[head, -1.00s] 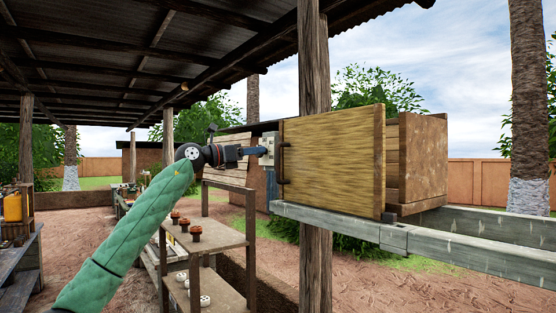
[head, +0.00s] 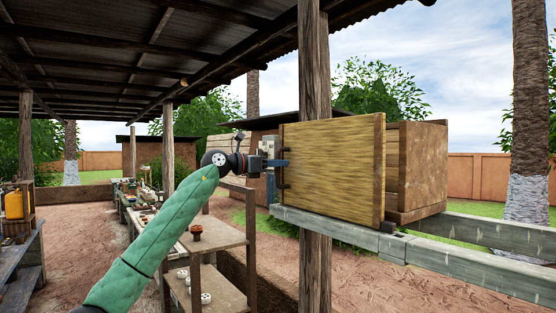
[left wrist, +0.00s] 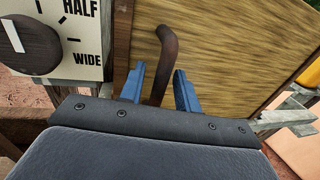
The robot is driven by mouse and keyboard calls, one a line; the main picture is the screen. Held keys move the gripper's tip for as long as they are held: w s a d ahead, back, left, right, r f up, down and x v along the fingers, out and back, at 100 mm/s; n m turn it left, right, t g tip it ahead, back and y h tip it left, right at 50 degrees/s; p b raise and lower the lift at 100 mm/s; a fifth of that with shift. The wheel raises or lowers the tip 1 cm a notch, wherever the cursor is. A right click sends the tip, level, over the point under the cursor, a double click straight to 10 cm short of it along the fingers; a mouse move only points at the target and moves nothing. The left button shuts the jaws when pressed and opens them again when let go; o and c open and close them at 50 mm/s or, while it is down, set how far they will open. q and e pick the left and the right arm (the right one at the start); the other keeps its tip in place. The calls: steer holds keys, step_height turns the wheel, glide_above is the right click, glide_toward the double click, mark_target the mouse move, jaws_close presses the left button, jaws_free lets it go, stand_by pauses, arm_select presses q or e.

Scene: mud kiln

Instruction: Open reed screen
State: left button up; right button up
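The reed screen (head: 335,170) is a yellow reed panel in a brown wooden frame, on the front of a wooden box (head: 424,168). A dark curved handle is on its left edge; it also shows in the left wrist view (left wrist: 166,60). My left gripper (head: 281,163) is at that edge. In the left wrist view its two blue fingers (left wrist: 160,90) are apart, one on each side of the handle. Clear space shows between fingers and handle, so it is not gripped. The lower end of the handle is partly hidden by the gripper body. My right gripper is out of view.
A plate with a dial marked HALF and WIDE (left wrist: 55,35) is close left of the fingers. A wooden post (head: 316,255) stands below and behind the screen. Grey beams (head: 470,268) run to the right. A shelf (head: 215,238) with pots is at the lower left.

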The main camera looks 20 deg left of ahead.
arm_select(q)
steer(key=shift+w+d, duration=0.15)
steer(key=shift+d, duration=0.1)
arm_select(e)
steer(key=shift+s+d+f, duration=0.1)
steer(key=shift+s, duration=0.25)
arm_select(q)
jaws_close()
steer(key=shift+d, duration=0.1)
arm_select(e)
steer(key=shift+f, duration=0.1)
